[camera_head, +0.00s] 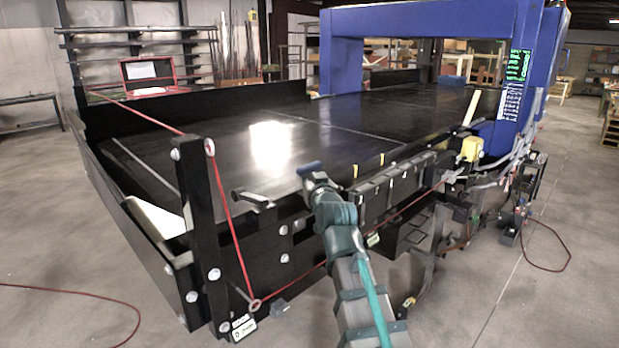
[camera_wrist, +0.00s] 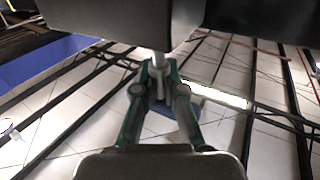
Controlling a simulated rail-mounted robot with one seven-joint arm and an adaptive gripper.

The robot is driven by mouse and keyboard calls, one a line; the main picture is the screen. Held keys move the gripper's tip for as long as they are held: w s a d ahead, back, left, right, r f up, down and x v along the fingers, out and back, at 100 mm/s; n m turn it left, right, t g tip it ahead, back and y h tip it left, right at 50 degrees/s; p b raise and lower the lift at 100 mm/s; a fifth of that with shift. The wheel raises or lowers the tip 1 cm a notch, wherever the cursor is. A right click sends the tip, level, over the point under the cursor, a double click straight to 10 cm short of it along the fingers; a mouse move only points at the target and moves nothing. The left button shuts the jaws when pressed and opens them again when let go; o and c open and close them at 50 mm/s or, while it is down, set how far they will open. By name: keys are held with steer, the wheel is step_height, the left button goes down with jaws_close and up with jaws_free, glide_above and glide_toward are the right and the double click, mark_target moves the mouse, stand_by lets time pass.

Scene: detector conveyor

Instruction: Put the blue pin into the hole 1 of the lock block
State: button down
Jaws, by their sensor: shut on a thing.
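My gripper (camera_wrist: 162,68) shows in the wrist view with its two green fingers drawn together on a slim pale grey shaft. A dark blue part (camera_wrist: 186,118) shows between and behind the fingers; I take shaft and blue part to be the blue pin, but their join is hidden. In the head view my arm reaches to the near side of the conveyor, with a dark blue piece (camera_head: 312,168) at its end. The shaft's upper end meets or passes behind a dark beam (camera_wrist: 110,58); I cannot tell which. I cannot make out the lock block or hole 1.
The black conveyor bed (camera_head: 345,125) stretches away, with a black side wall (camera_head: 200,108) and a blue arch (camera_head: 342,55) over it. A post (camera_head: 212,235) with a red cord stands left of my arm. Grey boxes (camera_head: 388,190) line the near side at right.

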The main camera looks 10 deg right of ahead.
steer(key=shift+f+b, duration=0.45)
steer(key=shift+f, duration=0.3)
steer(key=c, duration=1.2)
jaws_free()
steer(key=s, duration=0.7)
steer(key=shift+s+d, duration=0.2)
steer(key=shift+s, duration=0.05)
